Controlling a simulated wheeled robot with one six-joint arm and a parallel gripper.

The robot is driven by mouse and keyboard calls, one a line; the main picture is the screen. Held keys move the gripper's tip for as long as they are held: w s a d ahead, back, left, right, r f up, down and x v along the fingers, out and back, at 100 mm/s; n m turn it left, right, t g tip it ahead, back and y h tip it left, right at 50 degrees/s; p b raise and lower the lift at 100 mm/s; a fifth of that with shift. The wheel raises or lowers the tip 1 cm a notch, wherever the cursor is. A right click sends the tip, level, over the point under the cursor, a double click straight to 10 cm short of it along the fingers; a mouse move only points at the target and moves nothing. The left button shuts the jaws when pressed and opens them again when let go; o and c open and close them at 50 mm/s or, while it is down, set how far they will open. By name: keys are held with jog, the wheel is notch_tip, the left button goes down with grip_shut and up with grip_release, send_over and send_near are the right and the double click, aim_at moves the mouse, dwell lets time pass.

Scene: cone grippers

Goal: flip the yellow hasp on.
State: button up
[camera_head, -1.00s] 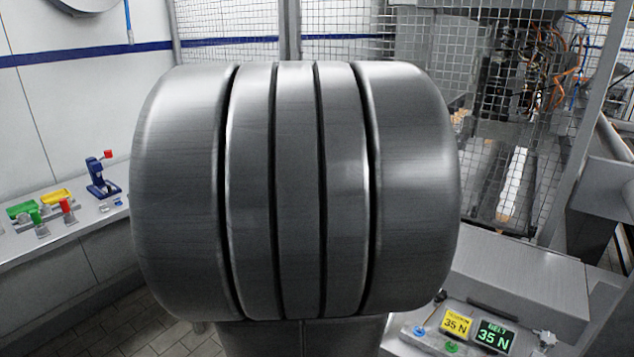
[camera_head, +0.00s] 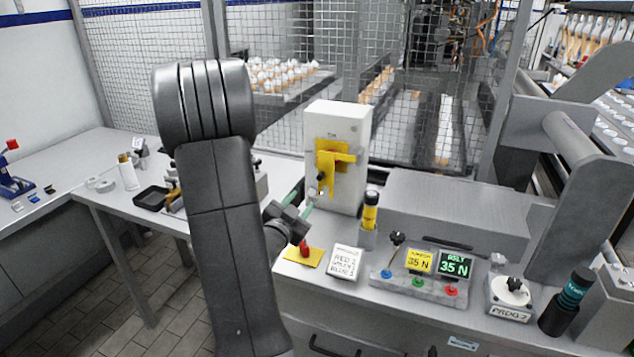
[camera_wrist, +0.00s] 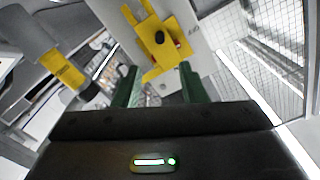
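The yellow hasp (camera_head: 336,160) is mounted on the front of a white upright box (camera_head: 351,123) on the bench. In the wrist view the yellow hasp (camera_wrist: 160,42) shows ahead of the fingers, with a dark round knob on it and a bit of red beside it. My gripper (camera_head: 305,202) is below and slightly left of the hasp in the head view, its green fingers pointing up toward the box. In the wrist view my gripper (camera_wrist: 158,85) has its two green fingers apart with nothing between them. The fingers appear short of the hasp.
A yellow-and-black cylinder (camera_head: 370,212) stands right of the box. Wire mesh (camera_head: 290,75) rises behind the bench.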

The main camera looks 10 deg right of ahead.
aim_at(319, 178)
jog(key=p+x, duration=0.2)
jog(key=x, duration=1.1)
jog(key=shift+w+d, duration=0.1)
jog(key=shift+d, duration=0.05)
grip_shut()
